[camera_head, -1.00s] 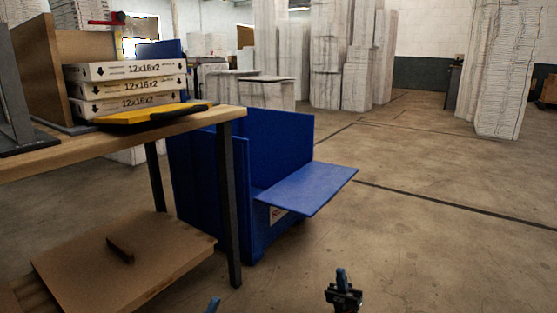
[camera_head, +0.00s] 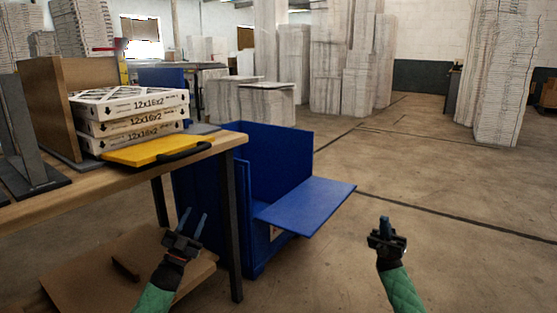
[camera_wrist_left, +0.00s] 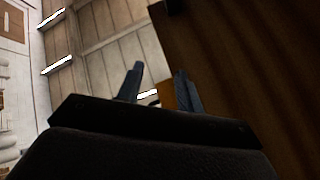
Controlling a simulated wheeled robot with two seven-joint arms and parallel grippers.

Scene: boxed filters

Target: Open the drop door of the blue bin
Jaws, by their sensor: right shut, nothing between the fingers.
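The blue bin (camera_head: 275,150) stands on the floor to the right of the table. Its drop door (camera_head: 306,205) is folded down and sticks out roughly level from the bin's front, toward the right. My left gripper (camera_head: 192,222) is open and empty, in front of the table's lower shelf and left of the bin. Its two fingers (camera_wrist_left: 158,82) also show apart in the left wrist view, with nothing between them. My right gripper (camera_head: 383,222) is shut and empty, above bare floor to the right of the door and apart from it.
The wooden table (camera_head: 60,187) bears stacked filter boxes (camera_head: 128,118) and a yellow case with a black handle (camera_head: 150,149). A table leg (camera_head: 231,225) stands in front of the bin. White stacks (camera_head: 330,60) stand at the back. The floor at right is clear.

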